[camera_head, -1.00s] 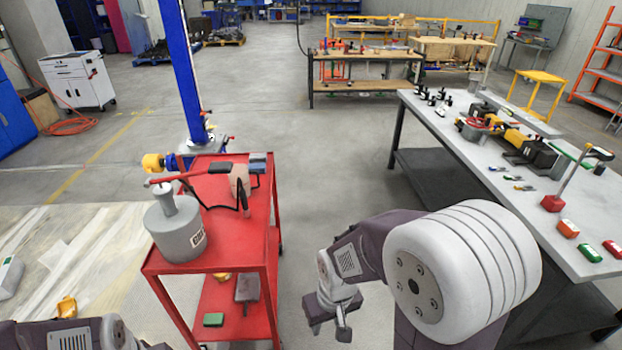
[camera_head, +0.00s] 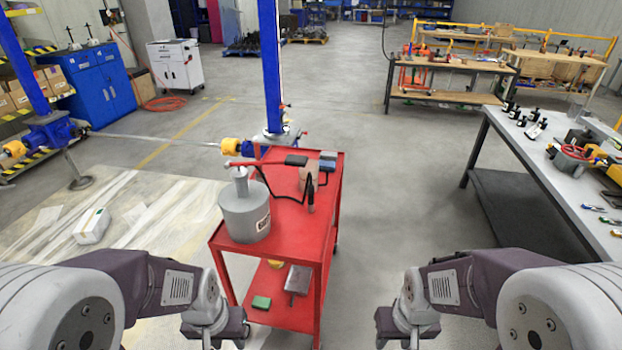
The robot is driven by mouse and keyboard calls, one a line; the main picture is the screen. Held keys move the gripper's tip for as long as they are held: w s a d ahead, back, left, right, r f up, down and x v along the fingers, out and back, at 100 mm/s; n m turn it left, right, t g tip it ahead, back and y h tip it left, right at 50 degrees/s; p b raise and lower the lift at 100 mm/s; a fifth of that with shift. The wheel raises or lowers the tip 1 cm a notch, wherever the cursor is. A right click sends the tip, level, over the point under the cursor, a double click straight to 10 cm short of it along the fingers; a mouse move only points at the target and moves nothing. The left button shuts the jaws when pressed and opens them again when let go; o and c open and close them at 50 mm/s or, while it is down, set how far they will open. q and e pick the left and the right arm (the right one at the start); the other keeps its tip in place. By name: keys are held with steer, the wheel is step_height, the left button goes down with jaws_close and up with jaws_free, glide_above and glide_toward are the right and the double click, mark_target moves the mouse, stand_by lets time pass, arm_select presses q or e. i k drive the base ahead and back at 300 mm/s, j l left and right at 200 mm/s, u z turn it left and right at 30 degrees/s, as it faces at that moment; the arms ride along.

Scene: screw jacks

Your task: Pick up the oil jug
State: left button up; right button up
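The oil jug (camera_head: 245,213) is a grey round can with a narrow neck and a dark-lettered label. It stands upright on the near left part of the red cart's top (camera_head: 290,235). A red bar with a black grip extends right from above its neck. My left gripper (camera_head: 222,338) is at the bottom, low in front of the cart and apart from the jug. My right gripper (camera_head: 405,338) is at the bottom, right of the cart. Both fingertips areas are cut off by the frame edge, and I see nothing held in either.
A brown block (camera_head: 308,178) and a black hose lie right of the jug. A blue post (camera_head: 270,70) stands behind the cart. A grey workbench (camera_head: 560,165) is at right, with clear floor between.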

mark_target(312, 166)
steer(key=i+l+u, duration=0.15)
steer(key=l+u, duration=0.3)
steer(key=l, duration=0.45)
steer(key=l+u, duration=0.45)
steer(key=l, duration=0.4)
steer(key=i+l+u, duration=0.4)
steer(key=l, duration=0.2)
steer(key=i+l+u, duration=0.1)
steer(key=l+u, duration=0.25)
steer(key=l, duration=0.25)
steer(key=i+l+u, duration=0.1)
steer(key=l+u, duration=0.3)
steer(key=l, duration=0.3)
steer(key=l+u, duration=0.35)
steer(key=l, duration=0.35)
steer(key=i+l+u, duration=0.5)
steer(key=l, duration=0.2)
steer(key=l+u, duration=0.25)
steer(key=l, duration=0.15)
